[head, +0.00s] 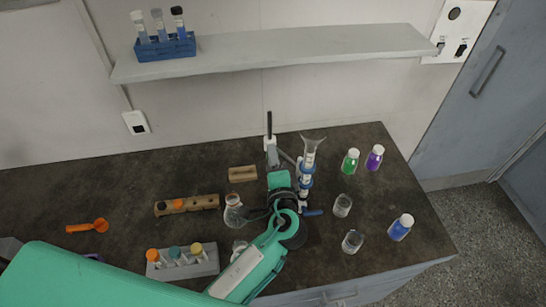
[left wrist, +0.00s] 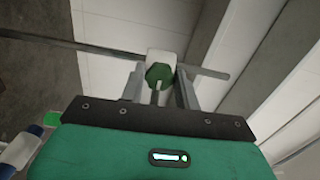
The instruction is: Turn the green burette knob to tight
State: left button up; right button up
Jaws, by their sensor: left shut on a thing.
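The green knob (left wrist: 158,73) is a faceted disc on a white block (left wrist: 161,56) in the left wrist view. My left gripper (left wrist: 159,82) has one finger on each side of it and is shut on it. In the head view my left gripper (head: 272,158) reaches to the stand's black rod (head: 269,123), just left of the burette (head: 307,160). The burette is upright, with a clear funnel top and blue parts. The knob itself cannot be made out in the head view. My right gripper is not in view.
A conical flask (head: 233,213) stands left of my gripper. Beakers (head: 343,205) and capped bottles (head: 399,228) stand to the right. A wall shelf (head: 280,48) hangs behind.

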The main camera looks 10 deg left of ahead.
pick_arm(q)
jog(key=shift+m, duration=0.4)
jog(key=o, duration=1)
jog(key=shift+c, duration=0.2)
jog(key=shift+s+d, duration=0.1)
jog(key=b+v, duration=0.6)
jog(key=v, duration=0.7)
jog(key=shift+s+b, duration=0.3)
